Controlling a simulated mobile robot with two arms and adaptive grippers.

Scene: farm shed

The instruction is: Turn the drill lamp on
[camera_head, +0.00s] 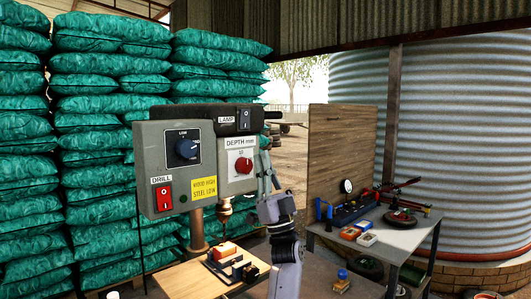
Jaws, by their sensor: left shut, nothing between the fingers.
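The drill's grey control box (153,150) stands in the middle left. A black lamp panel marked LAMP (226,129) is at its upper right, with a black rocker switch (244,119). Whether the switch is on or off is too small to tell, and no lit lamp shows. My left gripper (265,158) points up just right of the white depth panel (240,168), below and to the right of the lamp switch. Its fingers are shut and empty. I cannot tell whether they touch the box edge. My right gripper is not in view.
A grey bench (400,238) with tools stands right. Green sacks (95,150) are stacked at left.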

